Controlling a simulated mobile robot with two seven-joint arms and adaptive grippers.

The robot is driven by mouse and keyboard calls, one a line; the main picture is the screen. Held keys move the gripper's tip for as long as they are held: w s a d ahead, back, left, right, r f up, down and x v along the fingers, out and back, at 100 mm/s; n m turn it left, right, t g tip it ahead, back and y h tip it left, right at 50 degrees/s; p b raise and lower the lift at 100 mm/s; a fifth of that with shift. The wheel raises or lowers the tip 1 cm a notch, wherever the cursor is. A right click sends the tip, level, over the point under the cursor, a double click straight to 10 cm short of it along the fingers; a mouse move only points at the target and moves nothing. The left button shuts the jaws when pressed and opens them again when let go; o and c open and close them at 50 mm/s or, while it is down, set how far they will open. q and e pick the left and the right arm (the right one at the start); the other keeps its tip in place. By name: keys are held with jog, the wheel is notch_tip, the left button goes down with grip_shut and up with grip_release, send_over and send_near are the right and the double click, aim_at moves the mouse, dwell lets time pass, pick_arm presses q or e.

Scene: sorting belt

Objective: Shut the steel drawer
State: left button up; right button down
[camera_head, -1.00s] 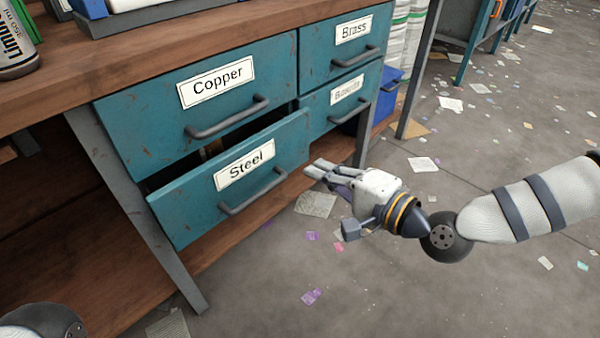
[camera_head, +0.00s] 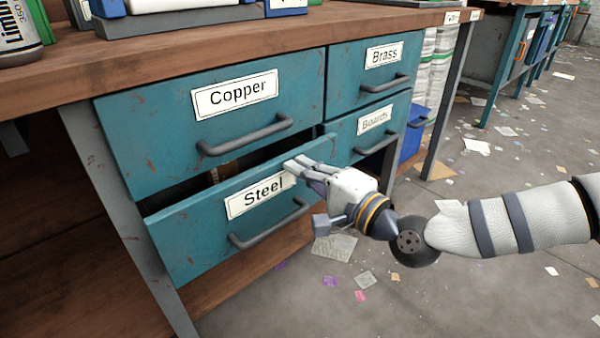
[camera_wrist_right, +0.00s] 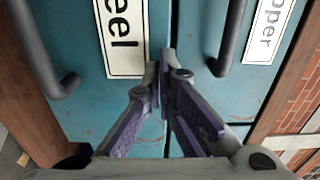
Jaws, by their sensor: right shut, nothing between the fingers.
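The steel drawer (camera_head: 185,243) is the lower left drawer of a teal bench. It stands partly pulled out, with a dark gap above its front. Its white "Steel" label (camera_head: 262,194) and grey bar handle (camera_head: 270,226) face me. My right gripper (camera_head: 291,166) is shut and empty, its fingertips at the drawer front just right of the label, near the top edge. In the right wrist view the shut fingertips (camera_wrist_right: 165,68) lie beside the "Steel" label (camera_wrist_right: 122,38). I cannot tell whether they touch the front. My left gripper is not in view.
The copper drawer (camera_head: 150,145) above, and the brass (camera_head: 345,68) and boards (camera_head: 350,133) drawers to the right, have similar handles. A grey bench leg (camera_head: 110,210) stands at left. A blue bin (camera_head: 413,138) stands behind the right side.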

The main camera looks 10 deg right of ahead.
aim_at(282, 155)
jog(key=shift+w+a, duration=0.15)
jog(key=shift+w, duration=0.05)
jog(key=b+x, duration=0.2)
jog(key=x, duration=0.3)
jog(key=shift+w+f+b, duration=0.1)
jog(key=shift+f+b, duration=0.05)
jog(key=shift+b, duration=0.25)
jog(key=shift+r, duration=0.35)
